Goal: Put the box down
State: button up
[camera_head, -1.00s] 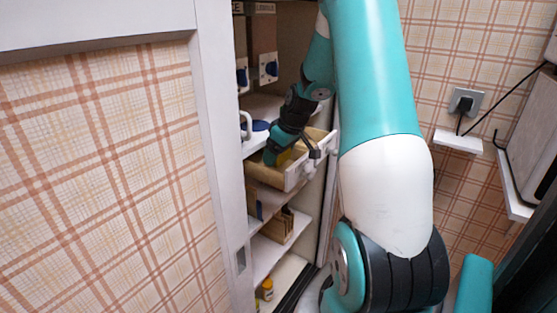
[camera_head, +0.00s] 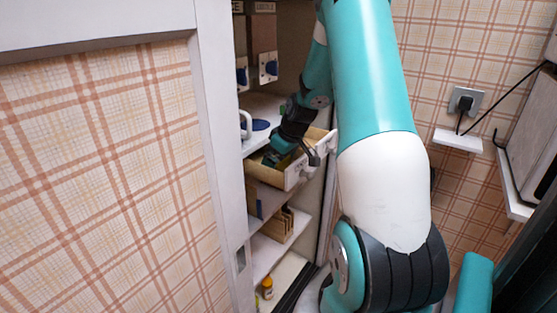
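A dark green shape (camera_head: 271,158) shows in the drawer just under the gripper's end. I cannot tell whether it is a box or part of the gripper. The fingertips are too small and partly hidden by the drawer walls, so I cannot see whether they are open or hold a box.
A white mug (camera_head: 246,124) and a blue round thing (camera_head: 261,125) stand on the shelf left of the drawer. The cabinet's wallpapered sliding door (camera_head: 110,180) borders the left.

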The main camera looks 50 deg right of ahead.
jog(key=v, duration=1.1)
jog(key=shift+s+r+b, duration=0.25)
jog(key=shift+r+b, duration=0.05)
jog(key=shift+r, duration=0.05)
dwell(0.5)
